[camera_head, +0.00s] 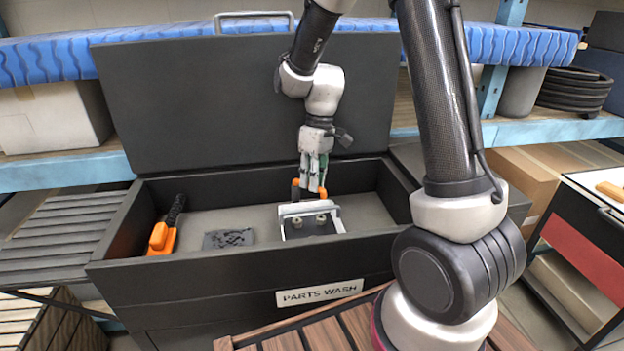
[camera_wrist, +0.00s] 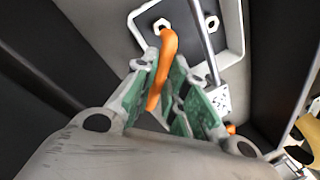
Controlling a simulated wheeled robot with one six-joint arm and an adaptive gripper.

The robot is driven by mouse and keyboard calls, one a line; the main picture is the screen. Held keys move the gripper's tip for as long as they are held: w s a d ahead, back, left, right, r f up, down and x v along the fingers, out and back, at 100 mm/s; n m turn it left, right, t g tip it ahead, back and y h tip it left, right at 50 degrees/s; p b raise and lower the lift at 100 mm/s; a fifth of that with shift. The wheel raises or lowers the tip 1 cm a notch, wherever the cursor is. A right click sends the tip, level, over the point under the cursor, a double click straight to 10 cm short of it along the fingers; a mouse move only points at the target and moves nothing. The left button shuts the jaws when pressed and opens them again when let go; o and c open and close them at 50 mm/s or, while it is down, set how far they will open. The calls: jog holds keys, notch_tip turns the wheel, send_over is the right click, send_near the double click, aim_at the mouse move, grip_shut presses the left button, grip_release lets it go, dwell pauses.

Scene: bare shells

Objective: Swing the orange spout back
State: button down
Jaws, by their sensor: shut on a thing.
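The orange spout (camera_head: 295,184) is in the dark parts-wash tub (camera_head: 160,205), at its back right, behind a pale bracket. In the wrist view the orange spout (camera_wrist: 168,50) is a bent orange bar running down between my finger pads. My gripper (camera_head: 313,183) reaches down into the tub from above. In the wrist view my gripper (camera_wrist: 163,78) has green-padded fingers on both sides of the spout, shut on it. The spout's base is partly hidden by the fingers.
The pale bracket (camera_head: 336,212) with bolts stands in front of my fingers. The raised lid (camera_head: 200,110) stands behind. Bare tub floor shows left of the bracket.

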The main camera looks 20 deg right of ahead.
jog(key=c, duration=1.5)
grip_release()
jog(key=shift+o, duration=0.2)
notch_tip(320, 180, up, 10)
jog(key=shift+c, duration=0.3)
